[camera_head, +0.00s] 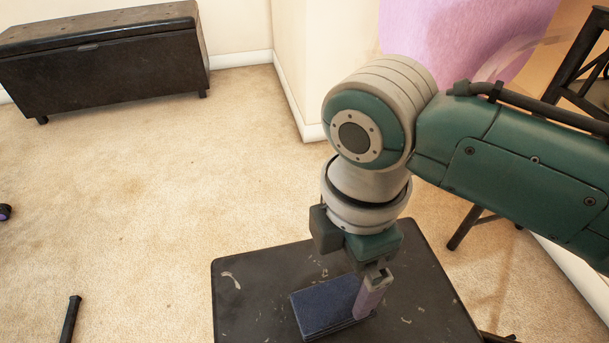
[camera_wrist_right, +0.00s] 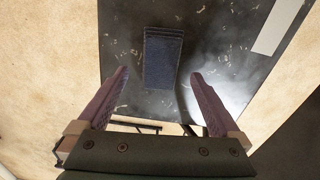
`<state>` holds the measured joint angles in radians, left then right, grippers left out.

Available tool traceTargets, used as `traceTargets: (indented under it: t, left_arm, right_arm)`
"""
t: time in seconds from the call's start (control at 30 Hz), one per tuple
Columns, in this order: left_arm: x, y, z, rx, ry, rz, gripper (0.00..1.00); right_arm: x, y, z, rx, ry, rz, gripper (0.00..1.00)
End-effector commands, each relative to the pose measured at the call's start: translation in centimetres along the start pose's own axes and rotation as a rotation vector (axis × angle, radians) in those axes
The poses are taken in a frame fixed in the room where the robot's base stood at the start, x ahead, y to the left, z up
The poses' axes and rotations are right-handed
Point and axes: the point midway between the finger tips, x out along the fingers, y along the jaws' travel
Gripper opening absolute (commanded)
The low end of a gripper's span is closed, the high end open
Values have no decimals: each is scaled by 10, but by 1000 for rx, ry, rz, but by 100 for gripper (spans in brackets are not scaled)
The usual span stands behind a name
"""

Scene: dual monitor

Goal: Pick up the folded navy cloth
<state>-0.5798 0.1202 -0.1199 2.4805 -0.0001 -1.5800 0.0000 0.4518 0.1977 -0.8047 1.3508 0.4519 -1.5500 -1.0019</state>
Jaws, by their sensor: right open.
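The folded navy cloth (camera_head: 325,305) lies flat on a dark, scuffed table (camera_head: 250,275) in the head view. In the right wrist view the cloth (camera_wrist_right: 162,58) lies ahead of the fingertips, between their lines, with its fold layers at the top end. My right gripper (camera_head: 370,298) points down over the table at the right side of the cloth. In the wrist view my right gripper (camera_wrist_right: 160,75) is open, its two purple-grey fingers spread wide with nothing between them. In the head view one finger hides part of the cloth's right edge. My left gripper is not in view.
A black storage bench (camera_head: 105,62) stands against the back wall. A wall corner (camera_head: 300,75) juts out behind my right arm. Dark furniture legs (camera_head: 465,225) stand right of the table. Carpet (camera_head: 140,200) left of the table is mostly clear.

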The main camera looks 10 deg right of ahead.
Motion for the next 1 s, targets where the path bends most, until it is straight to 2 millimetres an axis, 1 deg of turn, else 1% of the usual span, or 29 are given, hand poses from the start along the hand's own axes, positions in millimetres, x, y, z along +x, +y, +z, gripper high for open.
traceTargets:
  t: [0.03,0.1,0.27,0.43,0.53,0.6,0.8,1.0]
  left_arm:
    - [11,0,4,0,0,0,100]
    - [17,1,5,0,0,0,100]
    - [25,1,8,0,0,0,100]
    - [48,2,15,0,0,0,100]
    - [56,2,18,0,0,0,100]
    - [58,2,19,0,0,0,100]
    - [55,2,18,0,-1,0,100]
    - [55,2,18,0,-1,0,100]
  right_arm:
    - [15,-1,0,0,0,-2,100]
    - [24,0,0,1,0,-1,100]
    - [36,-1,-1,0,0,0,100]
    - [64,-3,-4,1,2,-1,100]
    - [77,-3,-4,2,1,-1,100]
    - [80,-3,-3,2,0,0,100]
    - [77,-3,-3,2,0,1,99]
    - [77,-3,-3,2,0,1,76]
